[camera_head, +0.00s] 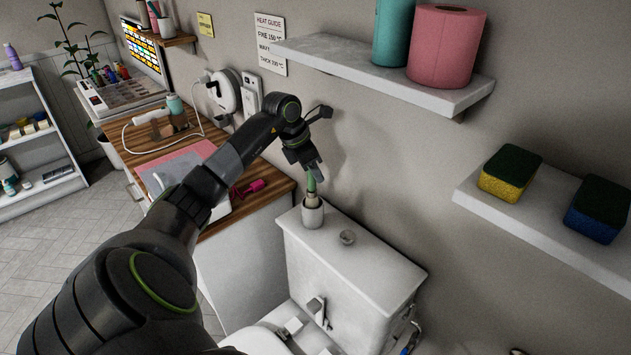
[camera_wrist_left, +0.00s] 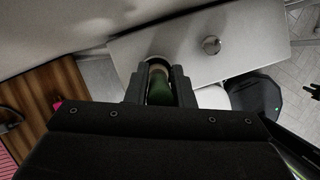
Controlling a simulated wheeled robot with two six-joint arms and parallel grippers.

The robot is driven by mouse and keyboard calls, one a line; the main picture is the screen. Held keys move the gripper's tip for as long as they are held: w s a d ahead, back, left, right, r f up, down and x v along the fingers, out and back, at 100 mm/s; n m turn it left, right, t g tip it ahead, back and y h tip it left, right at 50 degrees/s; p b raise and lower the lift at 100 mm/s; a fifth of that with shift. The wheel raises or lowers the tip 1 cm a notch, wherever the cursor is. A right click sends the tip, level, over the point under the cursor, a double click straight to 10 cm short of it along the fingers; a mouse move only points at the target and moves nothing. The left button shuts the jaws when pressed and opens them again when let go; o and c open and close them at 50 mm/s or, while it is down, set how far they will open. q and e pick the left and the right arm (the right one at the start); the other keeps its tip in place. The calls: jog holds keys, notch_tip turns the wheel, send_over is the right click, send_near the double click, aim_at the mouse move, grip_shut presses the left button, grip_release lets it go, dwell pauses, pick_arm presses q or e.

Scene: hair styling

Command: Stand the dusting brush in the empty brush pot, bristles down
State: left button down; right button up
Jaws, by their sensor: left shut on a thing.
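The dusting brush (camera_head: 311,183) has a green handle and a pale lower part, and stands about upright with its handle up. My left gripper (camera_head: 312,170) is shut on the handle from above. The white brush pot (camera_head: 312,215) stands on the toilet cistern lid, right under the gripper. The brush's lower end is inside the pot's mouth; the bristle tips are hidden. In the left wrist view the green brush (camera_wrist_left: 158,88) sits between the fingers, with the pot's rim (camera_wrist_left: 143,72) around its far end. My right gripper is not in view.
The cistern lid (camera_head: 365,262) also carries a round metal button (camera_head: 347,237). The wall is close behind. A shelf with a yellow-green sponge (camera_head: 510,172) and a blue sponge (camera_head: 598,209) is at the right. A wooden counter (camera_head: 262,195) with a pink brush (camera_head: 250,188) lies left.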

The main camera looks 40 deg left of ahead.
aim_at(315, 185)
pick_arm(q)
notch_tip(315, 185, down, 4)
jog(key=shift+s+r+p, duration=0.15)
jog(key=shift+r+p, duration=0.05)
jog(key=shift+p, duration=0.55)
jog(key=shift+w+f+p, duration=0.3)
jog(key=shift+f+p, duration=0.1)
jog(key=shift+f, duration=0.3)
jog(key=shift+f, duration=0.1)
jog(key=shift+f+b, duration=0.15)
jog(key=shift+b, duration=0.15)
jog(key=c, duration=1.3)
grip_release()
jog(key=shift+o, duration=0.2)
jog(key=shift+r, duration=0.2)
